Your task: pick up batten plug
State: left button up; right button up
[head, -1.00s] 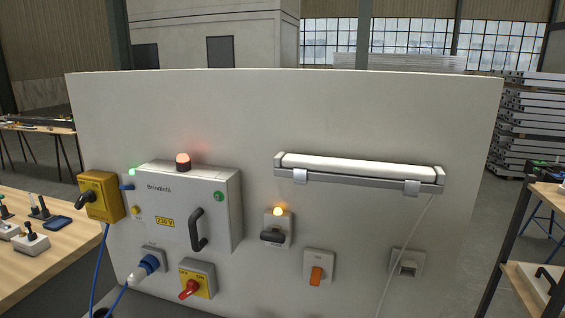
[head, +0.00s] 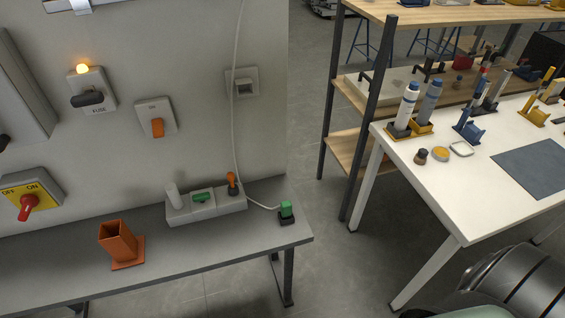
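The batten plug appears to be the small green block (head: 286,209) at the right end of the grey bench, seated on a dark base. A thin white cable (head: 236,120) hangs down the panel and ends at it. A grey wall socket with a recess (head: 243,83) is on the panel above. Neither of my grippers is in view.
The grey bench (head: 190,262) also carries a grey block with small upright parts (head: 206,206) and an orange square holder (head: 118,243). A shelf rack (head: 357,130) and a white table (head: 480,190) with tools stand to the right. Floor shows between them.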

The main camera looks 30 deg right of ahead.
aim_at(286, 207)
jog(key=k+z, duration=0.1)
jog(key=z, duration=0.7)
